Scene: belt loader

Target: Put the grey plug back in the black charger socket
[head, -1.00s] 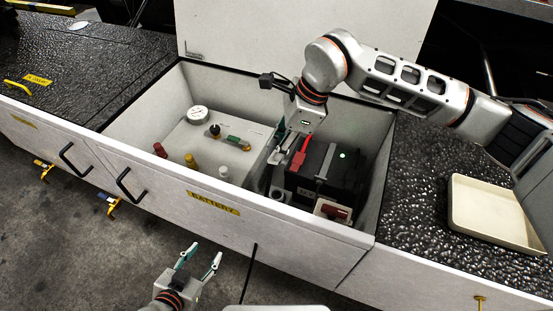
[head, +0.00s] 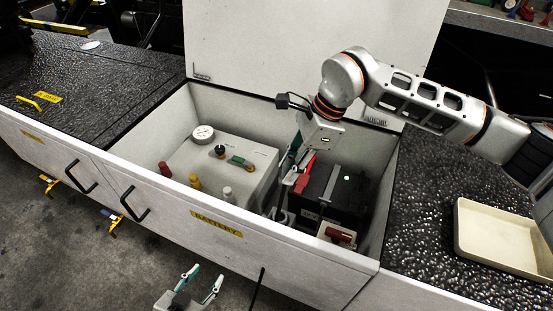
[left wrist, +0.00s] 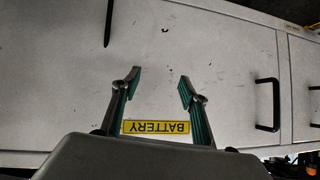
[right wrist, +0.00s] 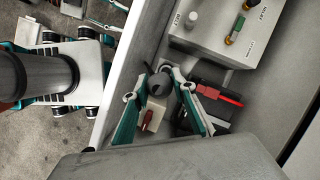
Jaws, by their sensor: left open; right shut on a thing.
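The grey plug (right wrist: 159,84) is a dark rounded piece between the fingertips of my right gripper (right wrist: 162,76) in the right wrist view; the gripper is shut on it. In the head view this gripper (head: 295,182) points down into the open bay, beside the left side of the black charger (head: 343,196). The charger has a lit green lamp. I cannot make out its socket, hidden behind the gripper or too small. My left gripper (head: 203,281) is open and empty outside the bay, facing the front panel; its spread fingers also show in the left wrist view (left wrist: 158,85).
A light battery box (head: 222,172) with coloured knobs and a gauge fills the bay's left side. A red switch (head: 341,235) sits at the bay's front right. A cream tray (head: 500,262) lies on the right deck.

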